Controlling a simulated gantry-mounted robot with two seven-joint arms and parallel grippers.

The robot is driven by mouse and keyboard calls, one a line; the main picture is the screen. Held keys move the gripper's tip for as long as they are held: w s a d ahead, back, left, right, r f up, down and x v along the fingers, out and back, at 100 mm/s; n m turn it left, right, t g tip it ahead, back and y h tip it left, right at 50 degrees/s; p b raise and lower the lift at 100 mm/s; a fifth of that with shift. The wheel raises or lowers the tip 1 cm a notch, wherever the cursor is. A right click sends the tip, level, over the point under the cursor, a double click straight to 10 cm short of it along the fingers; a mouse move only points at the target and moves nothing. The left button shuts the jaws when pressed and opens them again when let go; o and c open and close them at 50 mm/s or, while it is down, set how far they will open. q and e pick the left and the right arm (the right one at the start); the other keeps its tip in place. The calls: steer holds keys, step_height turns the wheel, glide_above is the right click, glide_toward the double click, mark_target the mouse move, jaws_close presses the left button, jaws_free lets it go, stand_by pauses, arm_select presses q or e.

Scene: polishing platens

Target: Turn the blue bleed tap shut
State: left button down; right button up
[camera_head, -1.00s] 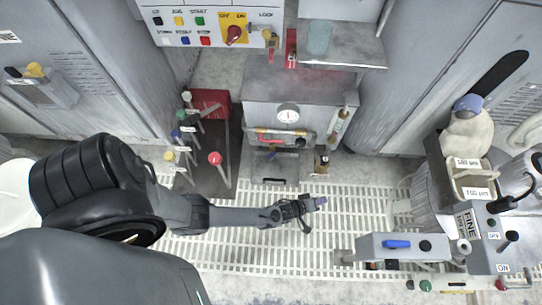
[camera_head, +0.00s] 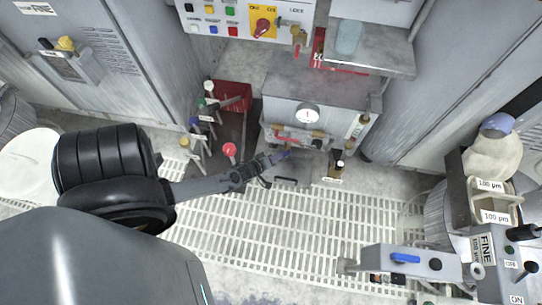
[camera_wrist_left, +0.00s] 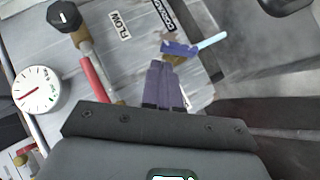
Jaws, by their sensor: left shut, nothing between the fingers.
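My left gripper (camera_head: 285,155) is shut and empty, in front of the grey cabinet. In the left wrist view its purple fingertips (camera_wrist_left: 163,66) lie just short of the blue handle; I cannot tell whether they touch it. My right gripper is not in view.
A gauge (camera_head: 308,114) and a red-handled pipe (camera_head: 292,136) are on the grey cabinet (camera_head: 290,88) near my left gripper. Several coloured levers stand at its left, including a red knob (camera_head: 229,149). Another blue lever (camera_head: 404,258) is on the unit at lower right. Open floor grating (camera_head: 265,222) lies below.

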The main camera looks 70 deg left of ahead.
mark_target(289, 151)
arm_select(q)
steer(key=b+x, duration=0.2)
steer(key=x, duration=0.1)
steer(key=shift+a+f, duration=0.15)
steer(key=shift+f, duration=0.1)
steer(key=shift+w, duration=0.55)
steer(key=shift+s, duration=0.1)
